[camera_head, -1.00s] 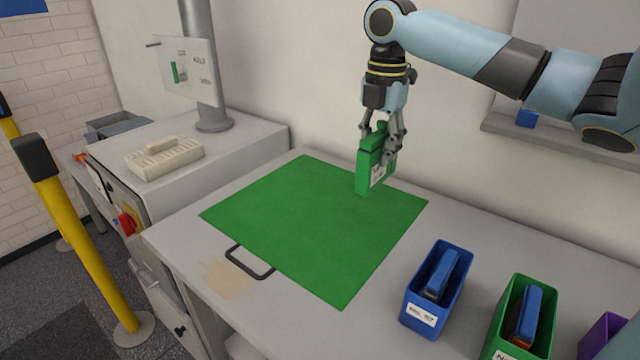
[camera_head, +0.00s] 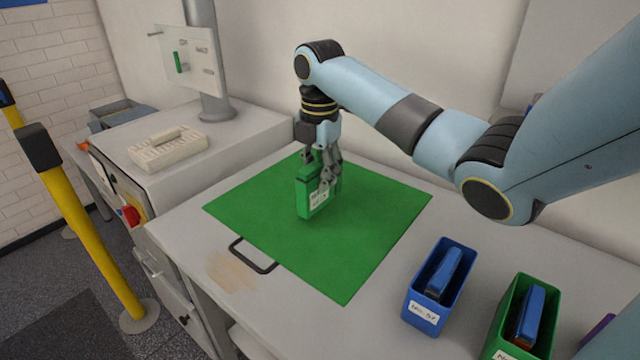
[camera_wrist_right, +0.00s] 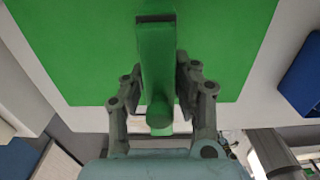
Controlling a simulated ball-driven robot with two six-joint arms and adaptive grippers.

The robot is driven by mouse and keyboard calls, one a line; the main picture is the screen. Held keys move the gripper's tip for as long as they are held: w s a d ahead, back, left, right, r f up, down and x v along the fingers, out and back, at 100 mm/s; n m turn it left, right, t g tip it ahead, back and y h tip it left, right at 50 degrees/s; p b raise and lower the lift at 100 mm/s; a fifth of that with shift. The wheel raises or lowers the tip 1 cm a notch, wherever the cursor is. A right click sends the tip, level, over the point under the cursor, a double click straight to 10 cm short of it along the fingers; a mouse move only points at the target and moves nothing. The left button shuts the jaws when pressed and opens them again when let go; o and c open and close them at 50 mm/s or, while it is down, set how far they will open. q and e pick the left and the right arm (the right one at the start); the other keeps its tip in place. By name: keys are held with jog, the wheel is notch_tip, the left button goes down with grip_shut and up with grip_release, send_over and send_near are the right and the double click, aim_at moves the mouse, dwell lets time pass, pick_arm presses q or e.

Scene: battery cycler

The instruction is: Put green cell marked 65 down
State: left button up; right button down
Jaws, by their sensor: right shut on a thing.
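The green cell (camera_head: 309,196), with a white label whose number I cannot read, is upright between the fingers of my right gripper (camera_head: 326,176). It is over the middle-left of the green mat (camera_head: 365,240) in the head view. I cannot tell whether its bottom touches the mat. In the right wrist view the cell (camera_wrist_right: 157,70) runs between the two fingers of the right gripper (camera_wrist_right: 160,85), with the mat (camera_wrist_right: 225,45) behind it. My left gripper is not in view.
A blue bin (camera_head: 427,312) and a green bin (camera_head: 497,340), each holding a blue-topped item, stand at the front right. The rest of the mat is clear.

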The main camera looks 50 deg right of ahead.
aim_at(320, 152)
notch_tip(320, 152, down, 2)
jog(key=shift+f, duration=0.25)
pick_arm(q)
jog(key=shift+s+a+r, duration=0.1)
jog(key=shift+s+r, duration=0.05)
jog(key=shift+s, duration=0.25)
pick_arm(e)
jog(key=shift+f, duration=0.2)
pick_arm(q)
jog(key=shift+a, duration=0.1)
pick_arm(e)
jog(key=shift+f, duration=0.1)
jog(key=c, duration=1)
grip_release()
jog(key=shift+s, duration=0.1)
jog(key=shift+c, duration=0.2)
notch_tip(320, 152, up, 10)
jog(key=shift+f+b, duration=0.2)
jog(key=shift+b, duration=0.2)
jog(key=shift+r+p, duration=0.75)
jog(key=shift+r, duration=0.6)
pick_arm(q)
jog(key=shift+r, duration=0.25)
pick_arm(e)
jog(key=shift+f, duration=0.15)
